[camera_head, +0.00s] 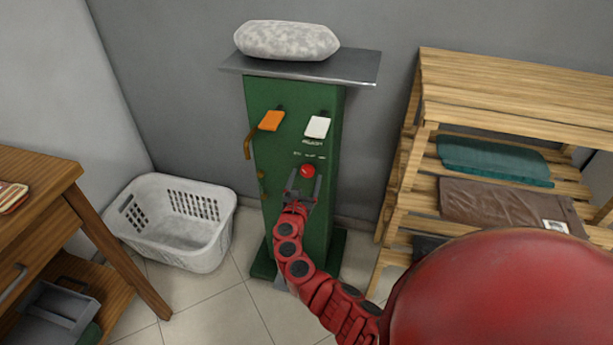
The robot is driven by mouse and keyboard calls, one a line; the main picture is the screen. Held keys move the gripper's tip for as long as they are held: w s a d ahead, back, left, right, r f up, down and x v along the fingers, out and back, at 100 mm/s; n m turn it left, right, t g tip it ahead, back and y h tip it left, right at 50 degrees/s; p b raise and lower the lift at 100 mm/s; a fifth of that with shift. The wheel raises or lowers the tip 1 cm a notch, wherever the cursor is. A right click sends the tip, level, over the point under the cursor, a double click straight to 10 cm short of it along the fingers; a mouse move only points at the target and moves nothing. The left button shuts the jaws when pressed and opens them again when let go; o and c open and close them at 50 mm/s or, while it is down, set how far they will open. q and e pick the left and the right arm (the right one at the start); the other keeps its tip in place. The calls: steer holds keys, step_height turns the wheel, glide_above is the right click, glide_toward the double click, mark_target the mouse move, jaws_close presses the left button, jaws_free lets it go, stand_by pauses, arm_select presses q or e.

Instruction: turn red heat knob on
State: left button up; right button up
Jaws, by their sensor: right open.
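The red heat knob (307,171) is a small round knob on the front of a green machine (285,105), below some small white markings. My right gripper (304,180) is just below the knob, with its fingers open and pointing up toward it. One fingertip is to the left of the knob and the other to its lower right. I cannot tell whether they touch the knob. My left gripper is not in the head view.
A grey padded form (287,40) tops the machine. A white basket (176,222) stands left, a wooden desk (40,172) further left, and a wooden shelf (510,88) right.

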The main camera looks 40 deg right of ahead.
steer(key=shift+x, duration=1.05)
jaws_close()
